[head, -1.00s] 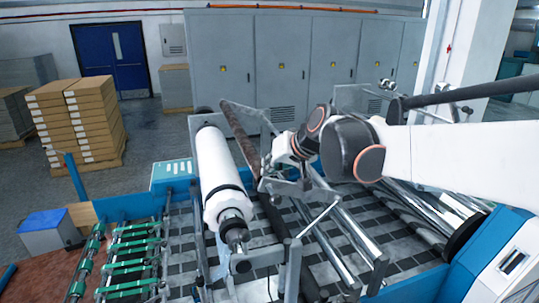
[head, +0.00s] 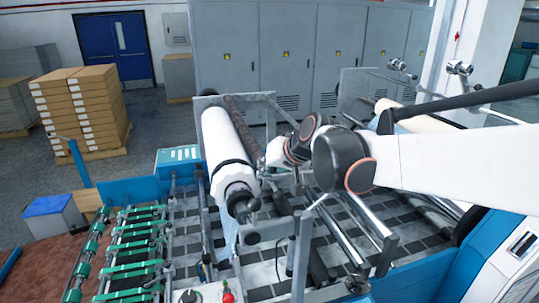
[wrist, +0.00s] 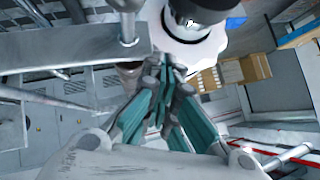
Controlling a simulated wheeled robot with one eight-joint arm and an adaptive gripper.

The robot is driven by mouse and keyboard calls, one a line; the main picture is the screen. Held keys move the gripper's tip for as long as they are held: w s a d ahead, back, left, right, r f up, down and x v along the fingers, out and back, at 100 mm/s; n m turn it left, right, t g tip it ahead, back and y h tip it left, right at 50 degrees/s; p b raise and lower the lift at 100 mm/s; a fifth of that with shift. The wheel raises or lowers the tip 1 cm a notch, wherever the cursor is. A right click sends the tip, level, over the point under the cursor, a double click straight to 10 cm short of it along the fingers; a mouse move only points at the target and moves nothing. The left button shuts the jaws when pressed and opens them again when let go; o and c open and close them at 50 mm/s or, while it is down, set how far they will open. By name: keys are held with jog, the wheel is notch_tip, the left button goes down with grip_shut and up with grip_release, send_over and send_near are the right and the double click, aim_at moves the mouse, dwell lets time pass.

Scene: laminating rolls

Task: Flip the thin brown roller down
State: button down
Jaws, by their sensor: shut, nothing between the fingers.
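The thin brown roller (head: 240,123) is a dark, slim rod in the head view. It lies just right of the thick white roll (head: 226,145), slanting from the back frame toward the front. Its near end is hidden by my arm. In the wrist view, my gripper (wrist: 168,68) has its teal-lined fingers together and empty. The white roll's end (wrist: 190,45) is just beyond the fingertips. In the head view my gripper is beside the white roll's near half, close to the roller's near end. I cannot tell whether it touches the roller.
Metal frame bars stand around the rollers, including an upright post (head: 301,255) in front and a grey bar (wrist: 70,48) close in the wrist view. A green-belted conveyor (head: 130,250) is at left. Stacked boxes (head: 82,105) stand on the floor behind.

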jog(key=s+d+r+p, duration=0.1)
jog(key=s+r+p, duration=0.1)
jog(key=s+r, duration=0.4)
notch_tip(320, 180, up, 4)
jog(key=shift+s+d+f, duration=0.15)
jog(key=shift+s+d, duration=0.15)
jog(key=shift+d, duration=0.05)
dwell(0.5)
